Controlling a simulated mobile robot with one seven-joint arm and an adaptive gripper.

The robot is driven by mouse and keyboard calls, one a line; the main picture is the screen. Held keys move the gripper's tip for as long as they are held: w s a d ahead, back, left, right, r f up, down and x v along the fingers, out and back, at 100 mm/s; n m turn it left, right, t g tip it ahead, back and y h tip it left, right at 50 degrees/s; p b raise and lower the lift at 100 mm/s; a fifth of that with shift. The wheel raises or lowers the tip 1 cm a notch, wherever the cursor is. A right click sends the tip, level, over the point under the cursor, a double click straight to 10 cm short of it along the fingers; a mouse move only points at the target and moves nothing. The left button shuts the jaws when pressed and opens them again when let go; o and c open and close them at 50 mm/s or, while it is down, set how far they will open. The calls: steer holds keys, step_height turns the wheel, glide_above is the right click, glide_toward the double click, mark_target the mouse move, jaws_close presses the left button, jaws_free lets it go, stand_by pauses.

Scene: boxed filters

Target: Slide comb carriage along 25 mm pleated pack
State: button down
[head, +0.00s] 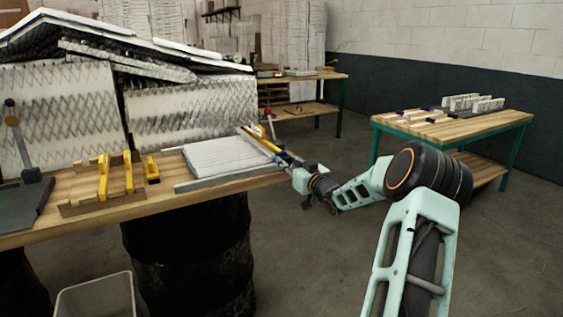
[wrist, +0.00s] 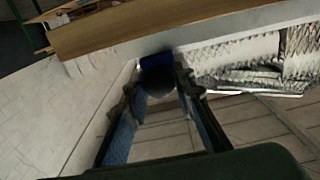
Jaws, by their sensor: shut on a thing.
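The white pleated pack (head: 225,153) lies flat in a grey-edged fixture on the wooden bench. The comb carriage (head: 262,140), a narrow part with yellow on it, lies along the pack's right side. My gripper (head: 293,168) is at the carriage's near end, by the bench's right corner. In the wrist view my gripper (wrist: 160,72) is shut on a small part with a blue block (wrist: 156,60) and a dark round end, apparently the carriage's handle. The comb teeth and their fit in the pleats are too small to tell.
A wooden rack (head: 75,209) with yellow combs stands left of the pack. Stacked pleated filters (head: 190,110) rise behind the bench. A black drum (head: 190,255) and a pale bin (head: 95,297) stand below. A second table (head: 450,128) stands at right; the floor between is clear.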

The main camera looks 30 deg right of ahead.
steer(key=c, duration=1.6)
jaws_free()
steer(key=s, duration=1.2)
